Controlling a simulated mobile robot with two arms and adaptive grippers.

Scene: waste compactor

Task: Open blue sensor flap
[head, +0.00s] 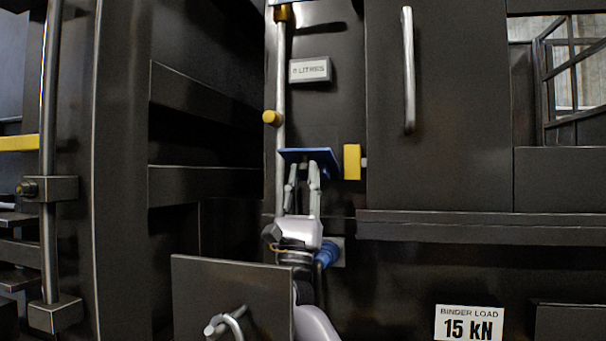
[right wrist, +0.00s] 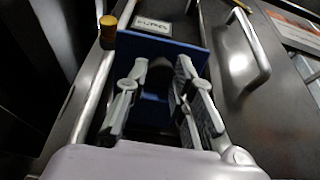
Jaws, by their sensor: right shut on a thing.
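The blue sensor flap (head: 318,154) is on the dark machine front, left of a yellow block (head: 352,162). In the head view it shows as a thin, slanted blue plate standing out from the front. In the right wrist view the flap (right wrist: 150,43) spans behind the fingertips, with more blue between the fingers. My right gripper (head: 303,170) reaches up from below and is shut on the flap, at a small dark part on it. The fingers (right wrist: 161,75) hide some of that part in the right wrist view. My left gripper is not in view.
A vertical steel rod with a yellow knob (head: 271,118) runs just left of the flap. A small litres label (head: 310,69) sits above. A door with a long handle (head: 408,70) is to the right. A dark panel with a handle (head: 236,290) is at lower left.

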